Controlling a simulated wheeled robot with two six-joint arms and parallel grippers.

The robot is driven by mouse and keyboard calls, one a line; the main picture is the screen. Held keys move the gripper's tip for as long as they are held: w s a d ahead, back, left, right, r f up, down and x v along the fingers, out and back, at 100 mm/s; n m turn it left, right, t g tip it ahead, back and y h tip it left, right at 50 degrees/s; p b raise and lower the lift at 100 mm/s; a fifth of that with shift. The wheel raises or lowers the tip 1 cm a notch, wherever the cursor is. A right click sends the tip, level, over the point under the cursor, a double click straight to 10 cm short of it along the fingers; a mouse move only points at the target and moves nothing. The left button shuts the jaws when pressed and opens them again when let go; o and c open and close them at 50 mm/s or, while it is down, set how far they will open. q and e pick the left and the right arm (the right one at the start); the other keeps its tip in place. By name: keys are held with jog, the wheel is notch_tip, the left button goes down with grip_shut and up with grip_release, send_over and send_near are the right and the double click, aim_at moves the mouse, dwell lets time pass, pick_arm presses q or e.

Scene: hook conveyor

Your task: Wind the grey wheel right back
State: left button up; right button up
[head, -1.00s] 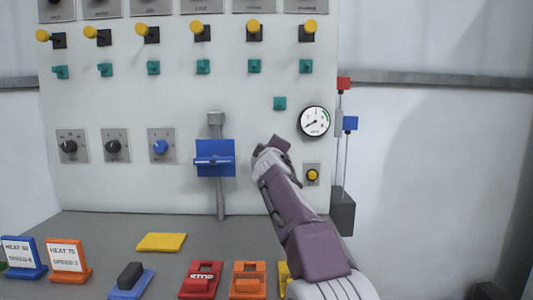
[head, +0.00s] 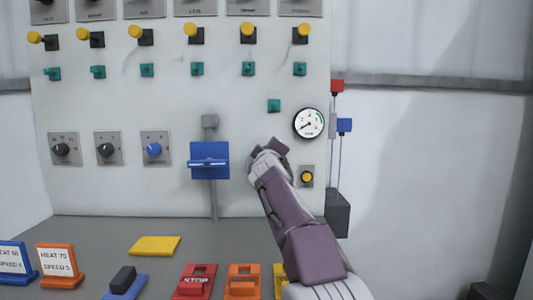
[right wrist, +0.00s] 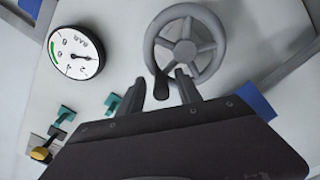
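The grey wheel (right wrist: 217,43) is a spoked handwheel on the panel, at the top middle of the right wrist view. Its dark crank handle (right wrist: 161,86) hangs at the lower left of the rim. My right gripper (right wrist: 161,82) is open, with one finger on each side of the handle and gaps showing beside it. In the head view my right gripper (head: 269,150) is in front of the panel between the blue plate and the gauge, and my arm largely hides the wheel. My left gripper is not in view.
A round gauge (head: 308,123) is right of the gripper; it also shows in the right wrist view (right wrist: 76,53). A yellow button (head: 306,177) is below it. A blue plate (head: 209,160) on a post stands left. Coloured blocks and signs lie on the desk (head: 100,229).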

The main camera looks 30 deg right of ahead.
jog(key=shift+s+a, duration=0.1)
jog(key=b+v, duration=0.2)
jog(key=v, duration=0.7)
dwell(1.2)
